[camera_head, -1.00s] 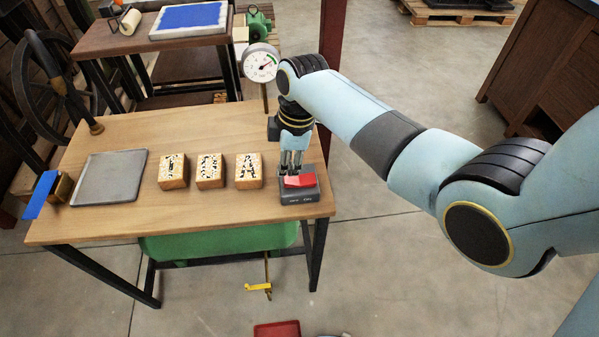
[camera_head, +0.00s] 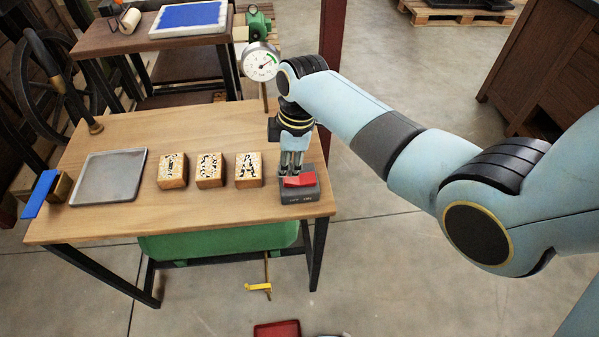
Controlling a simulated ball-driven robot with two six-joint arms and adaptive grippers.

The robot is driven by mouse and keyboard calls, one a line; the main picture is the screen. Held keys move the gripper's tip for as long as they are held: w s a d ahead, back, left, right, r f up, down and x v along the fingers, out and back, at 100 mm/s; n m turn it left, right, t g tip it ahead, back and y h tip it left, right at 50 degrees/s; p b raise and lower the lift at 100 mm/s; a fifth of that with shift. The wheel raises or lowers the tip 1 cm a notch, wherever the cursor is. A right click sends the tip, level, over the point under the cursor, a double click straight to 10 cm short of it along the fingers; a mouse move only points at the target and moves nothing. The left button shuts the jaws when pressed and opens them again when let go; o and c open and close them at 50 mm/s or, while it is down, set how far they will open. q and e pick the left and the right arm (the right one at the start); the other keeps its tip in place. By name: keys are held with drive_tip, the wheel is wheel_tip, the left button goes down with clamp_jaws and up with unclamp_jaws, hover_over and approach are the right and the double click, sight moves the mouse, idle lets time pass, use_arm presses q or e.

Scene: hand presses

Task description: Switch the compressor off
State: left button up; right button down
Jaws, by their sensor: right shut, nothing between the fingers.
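A dark grey switch box (camera_head: 301,196) stands at the right front of the wooden table, with a red rocker (camera_head: 301,181) on top. Small labels show on its front, off on the left and on on the right. My right gripper (camera_head: 291,172) points straight down with its fingers together and empty. Its tips are at the left part of the rocker and seem to touch it. They hide part of the rocker, so I cannot tell its tilt surely. A green tank (camera_head: 220,242) sits under the table. My left gripper is not in view.
Three patterned wooden blocks (camera_head: 210,170) stand left of the switch box. A grey tray (camera_head: 110,177) lies farther left, beside a blue-edged tool (camera_head: 40,194). A round gauge (camera_head: 260,62) stands behind my right wrist. A yellow lever (camera_head: 258,287) hangs below the table.

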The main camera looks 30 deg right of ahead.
sight(288, 178)
drive_tip(key=shift+f+b, duration=0.65)
drive_tip(key=shift+f, duration=0.4)
idle(0.4)
wheel_tip(288, 178, up, 7)
drive_tip(key=p, duration=0.8)
drive_tip(key=shift+r, duration=0.15)
